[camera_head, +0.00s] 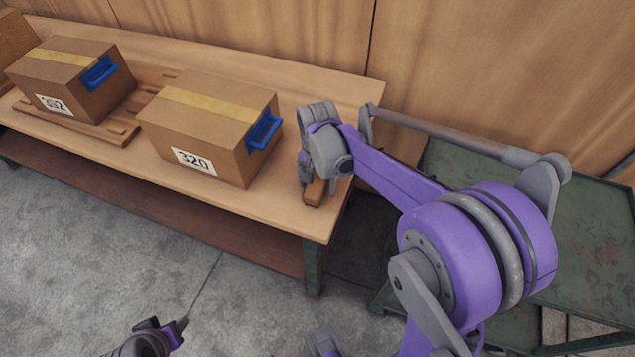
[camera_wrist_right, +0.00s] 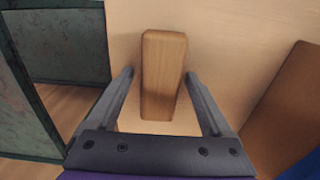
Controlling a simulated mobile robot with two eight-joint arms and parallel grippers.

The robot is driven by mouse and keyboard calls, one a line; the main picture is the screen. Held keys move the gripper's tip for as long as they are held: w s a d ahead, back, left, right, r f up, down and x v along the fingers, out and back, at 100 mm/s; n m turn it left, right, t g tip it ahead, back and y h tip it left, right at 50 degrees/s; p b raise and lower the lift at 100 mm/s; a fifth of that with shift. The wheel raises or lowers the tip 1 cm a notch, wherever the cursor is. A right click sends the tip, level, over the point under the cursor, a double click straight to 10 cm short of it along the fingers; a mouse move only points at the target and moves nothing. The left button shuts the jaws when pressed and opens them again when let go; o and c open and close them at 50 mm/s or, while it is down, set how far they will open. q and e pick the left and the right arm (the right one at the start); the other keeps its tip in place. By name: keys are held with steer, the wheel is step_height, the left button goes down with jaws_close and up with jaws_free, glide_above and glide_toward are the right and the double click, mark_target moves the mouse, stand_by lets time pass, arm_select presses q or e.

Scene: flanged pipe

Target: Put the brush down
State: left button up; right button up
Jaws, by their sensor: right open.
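The brush (camera_head: 314,192) shows as a brown wooden block at the right end of the wooden bench (camera_head: 255,213), partly hidden under my right gripper (camera_head: 310,188). In the right wrist view the brush (camera_wrist_right: 162,60) lies on the pale bench top, between the spread fingers of my right gripper (camera_wrist_right: 160,76). A gap shows between each finger and the wood, so the gripper is open around it. Its bristles are not visible. My left gripper (camera_head: 175,331) is at the bottom left over the grey floor, only partly in view and away from the bench.
A cardboard box marked 320 (camera_head: 205,127) with a blue handle stands just left of the brush. Another box (camera_head: 75,80) sits on a wooden pallet (camera_head: 118,130) further left. A green metal table (camera_head: 460,177) stands right of the bench, with wooden panels behind.

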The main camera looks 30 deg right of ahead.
mark_target(317, 182)
step_height(317, 182, up, 12)
steer(key=f+p, duration=0.1)
steer(key=s+a+f+n+t, duration=0.2)
steer(key=s+n, duration=0.3)
steer(key=s, duration=0.3)
steer(key=s+a+f+n+t, duration=0.3)
steer(key=s+a+f+n, duration=0.1)
steer(key=s, duration=0.4)
steer(key=shift+s+a+f+n, duration=0.4)
steer(key=shift+f+n, duration=0.1)
steer(key=shift+f, duration=0.2)
steer(key=r+p, duration=0.2)
steer(key=w+r+p, duration=0.1)
steer(key=r+p, duration=0.1)
steer(key=r, duration=0.1)
steer(key=shift+w, duration=0.15)
steer(key=shift+w, duration=0.1)
